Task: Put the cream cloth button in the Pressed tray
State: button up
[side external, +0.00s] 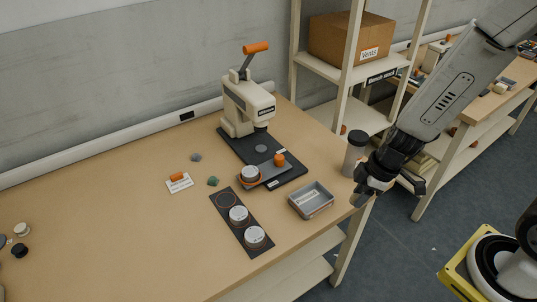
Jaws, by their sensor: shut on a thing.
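My gripper (362,193) hangs at the right edge of the bench, just right of the grey tray. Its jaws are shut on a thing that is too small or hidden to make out. A small cream round piece (21,229) lies at the far left of the bench. I cannot tell whether it is the cream cloth button.
A cream hand press (248,103) with an orange-tipped lever stands on a dark base. A dark strip (228,199) holds white round dies. A grey cylinder (355,152) stands beside my gripper. Grey (196,157) and green (213,181) pieces lie left of the press. The left bench is mostly clear.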

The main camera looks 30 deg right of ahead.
jog(key=w+f, duration=0.4)
jog(key=w, duration=0.4)
send_over(310, 202)
jog(key=s, duration=0.1)
jog(key=shift+d+f, duration=0.2)
jog(key=shift+f, duration=1.05)
jog(key=shift+d+f, duration=0.15)
jog(key=shift+f, duration=1.1)
jog(key=shift+w+f, duration=0.2)
jog(key=shift+f, duration=1.65)
jog(key=shift+f, duration=0.15)
jog(key=o, duration=0.9)
